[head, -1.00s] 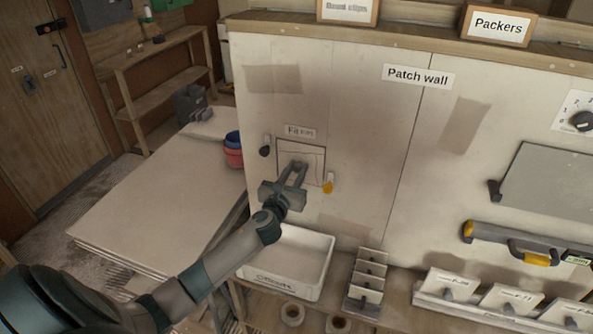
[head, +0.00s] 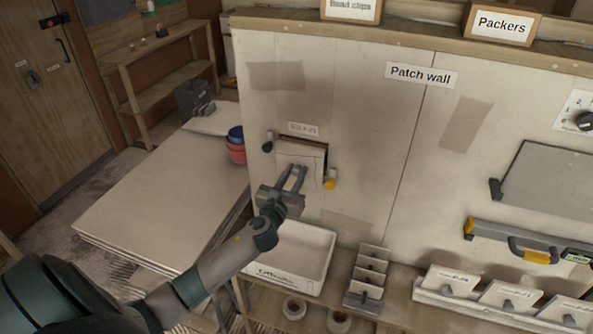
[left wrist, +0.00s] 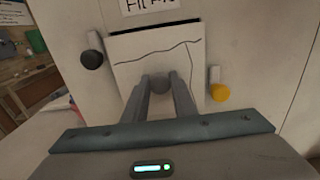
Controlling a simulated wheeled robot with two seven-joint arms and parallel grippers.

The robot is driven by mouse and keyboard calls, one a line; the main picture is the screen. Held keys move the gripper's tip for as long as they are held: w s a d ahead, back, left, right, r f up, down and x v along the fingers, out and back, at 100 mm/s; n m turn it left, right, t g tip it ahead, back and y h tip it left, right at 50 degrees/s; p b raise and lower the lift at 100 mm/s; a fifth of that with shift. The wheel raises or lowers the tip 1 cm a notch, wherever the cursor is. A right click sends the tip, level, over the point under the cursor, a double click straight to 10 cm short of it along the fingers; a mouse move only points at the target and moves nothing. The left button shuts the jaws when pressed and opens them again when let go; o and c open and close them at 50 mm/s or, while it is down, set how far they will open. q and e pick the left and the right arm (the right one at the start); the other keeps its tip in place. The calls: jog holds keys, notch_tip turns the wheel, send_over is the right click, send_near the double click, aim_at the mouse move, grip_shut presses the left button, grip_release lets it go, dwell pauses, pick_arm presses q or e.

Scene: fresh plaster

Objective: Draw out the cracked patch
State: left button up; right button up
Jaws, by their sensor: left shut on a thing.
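The cracked patch (head: 301,154) is a pale square panel with dark crack lines, set in the patch wall (head: 358,150). It fills the middle of the left wrist view (left wrist: 190,60). A dark gap shows along its top edge. My left gripper (head: 297,172) is shut on the patch's small round knob (left wrist: 160,84), in front of the panel. A dark-ended catch (left wrist: 92,56) sits left of the patch and a yellow-ended catch (left wrist: 219,92) sits right of it, both beside the opening. My right gripper is not in view.
A white offcuts tray (head: 291,258) stands on the bench below the patch. A holder with upright panels (head: 369,272) is to its right. A stack of boards (head: 160,205) lies to the left, with blue and red tubs (head: 236,148).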

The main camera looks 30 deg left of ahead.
pick_arm(q)
jog(key=shift+p+v, duration=0.65)
jog(key=shift+v, duration=2.15)
jog(key=s+d+f+m+h+b, duration=0.1)
jog(key=s+d+h+b, duration=0.3)
jog(key=s+d+b, duration=0.7)
jog(key=s+d+m, duration=0.1)
jog(key=s+d, duration=0.6)
jog(key=d, duration=0.2)
jog(key=shift+d+f+m+t+b, duration=0.2)
jog(key=shift+d+m+t+b, duration=0.1)
jog(key=shift+m, duration=0.1)
